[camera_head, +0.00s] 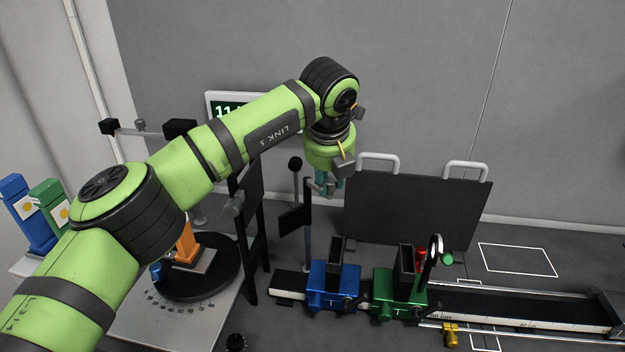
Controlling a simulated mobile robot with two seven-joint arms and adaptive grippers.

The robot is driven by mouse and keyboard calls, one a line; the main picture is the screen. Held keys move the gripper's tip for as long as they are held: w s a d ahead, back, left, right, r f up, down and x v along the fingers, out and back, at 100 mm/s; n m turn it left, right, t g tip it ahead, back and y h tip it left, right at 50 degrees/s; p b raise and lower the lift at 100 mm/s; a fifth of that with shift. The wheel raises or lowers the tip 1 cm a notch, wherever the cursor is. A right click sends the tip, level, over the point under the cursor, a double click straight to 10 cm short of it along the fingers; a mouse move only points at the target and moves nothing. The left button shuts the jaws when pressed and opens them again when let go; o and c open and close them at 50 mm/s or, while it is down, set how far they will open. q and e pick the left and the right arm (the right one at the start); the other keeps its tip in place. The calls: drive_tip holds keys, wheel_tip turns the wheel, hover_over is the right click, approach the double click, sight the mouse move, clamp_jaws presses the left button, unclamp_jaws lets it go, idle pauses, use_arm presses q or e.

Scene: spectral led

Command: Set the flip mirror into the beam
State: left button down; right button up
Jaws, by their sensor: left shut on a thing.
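My left gripper (326,187) hangs from the green arm, pointing down, left of the dark board and close to the top of a thin dark post (307,225). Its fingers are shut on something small. Teal shows at the fingers, but I cannot tell whether it belongs to the held thing. A small tilted black plate (291,220), with a black ball on a stalk (295,164) above it, stands beside the post. It may be the flip mirror, but I cannot tell for sure. My right gripper is not in view.
A dark board with two white handles (415,210) stands behind the rail (520,307). A blue carrier (333,287) and a green carrier (398,295) sit on the rail. A black turntable (200,275) bears an orange block. White outlined floor space (518,260) is clear.

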use_arm(q)
drive_tip(key=shift+w+d+r+n, duration=0.1)
drive_tip(key=shift+w+r+n, duration=0.1)
drive_tip(key=shift+n, duration=0.3)
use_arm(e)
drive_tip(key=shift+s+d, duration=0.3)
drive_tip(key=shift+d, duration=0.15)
use_arm(q)
drive_tip(key=c, duration=1.3)
unclamp_jaws()
drive_tip(key=shift+o, duration=1.4)
drive_tip(key=shift+w+d+f, duration=0.15)
drive_tip(key=v, duration=1.2)
drive_tip(key=shift+d, duration=0.2)
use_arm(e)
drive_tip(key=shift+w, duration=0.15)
use_arm(q)
drive_tip(key=shift+f, duration=0.1)
